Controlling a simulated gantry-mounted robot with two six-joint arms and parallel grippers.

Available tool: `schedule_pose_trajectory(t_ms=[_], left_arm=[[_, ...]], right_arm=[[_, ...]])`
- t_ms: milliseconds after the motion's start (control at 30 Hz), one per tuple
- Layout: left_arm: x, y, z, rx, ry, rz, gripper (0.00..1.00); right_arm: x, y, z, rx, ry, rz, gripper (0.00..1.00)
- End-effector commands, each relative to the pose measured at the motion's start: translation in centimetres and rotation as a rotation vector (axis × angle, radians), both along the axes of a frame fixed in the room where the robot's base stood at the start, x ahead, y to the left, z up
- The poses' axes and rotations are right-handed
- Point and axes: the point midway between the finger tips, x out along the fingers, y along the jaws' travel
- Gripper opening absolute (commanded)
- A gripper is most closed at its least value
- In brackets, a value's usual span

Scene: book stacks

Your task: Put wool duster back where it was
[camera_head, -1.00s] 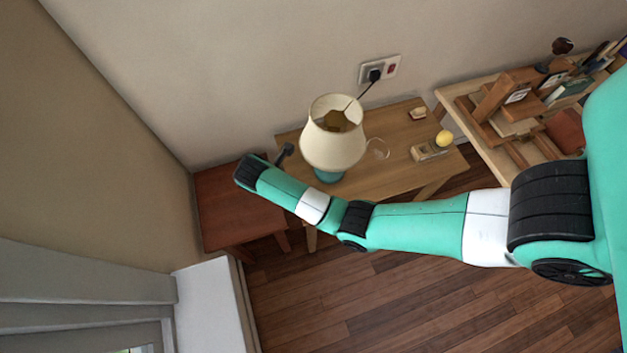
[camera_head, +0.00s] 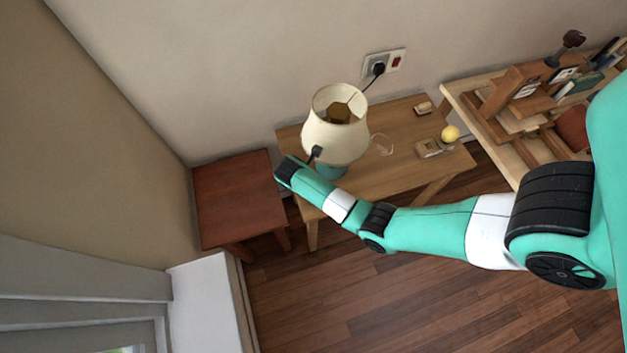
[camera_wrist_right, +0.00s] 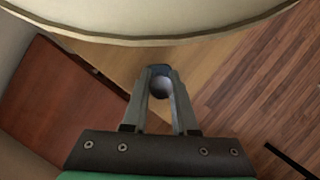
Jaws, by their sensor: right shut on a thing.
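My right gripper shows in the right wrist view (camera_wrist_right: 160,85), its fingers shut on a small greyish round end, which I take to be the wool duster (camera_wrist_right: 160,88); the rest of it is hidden. My left gripper is not in view.
The lamp stands on a wooden table (camera_head: 400,180) with a yellow ball (camera_head: 450,133) and small items. A bare red-brown side table (camera_head: 232,195) stands left of it. A cluttered bench (camera_head: 465,110) is at the right. The lamp cord runs to a wall socket (camera_head: 384,63).

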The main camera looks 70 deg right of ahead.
Motion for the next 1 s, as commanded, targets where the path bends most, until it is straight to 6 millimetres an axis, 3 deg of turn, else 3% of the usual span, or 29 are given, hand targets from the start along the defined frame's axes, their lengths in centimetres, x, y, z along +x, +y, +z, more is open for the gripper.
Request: schedule_pose_trajectory(t_ms=[133, 167, 333, 667, 767, 1000], left_arm=[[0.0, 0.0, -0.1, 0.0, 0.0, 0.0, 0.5], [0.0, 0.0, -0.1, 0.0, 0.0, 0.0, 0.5], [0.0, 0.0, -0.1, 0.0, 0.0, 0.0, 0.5], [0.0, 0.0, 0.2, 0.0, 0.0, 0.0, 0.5], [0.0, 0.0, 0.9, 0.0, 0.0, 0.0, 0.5], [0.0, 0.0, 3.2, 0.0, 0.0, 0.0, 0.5]], right_arm=[[0.0, 0.0, -0.3, 0.0, 0.0, 0.0, 0.0], [0.0, 0.0, -0.3, 0.0, 0.0, 0.0, 0.28], [0.0, 0.0, -0.2, 0.0, 0.0, 0.0, 0.57], [0.0, 0.0, 0.3, 0.0, -0.001, -0.001, 0.57], [0.2, 0.5, 1.6, -0.002, -0.002, 0.001, 0.57], [1.0, 2.5, 7.0, -0.002, -0.003, 0.002, 0.57]])
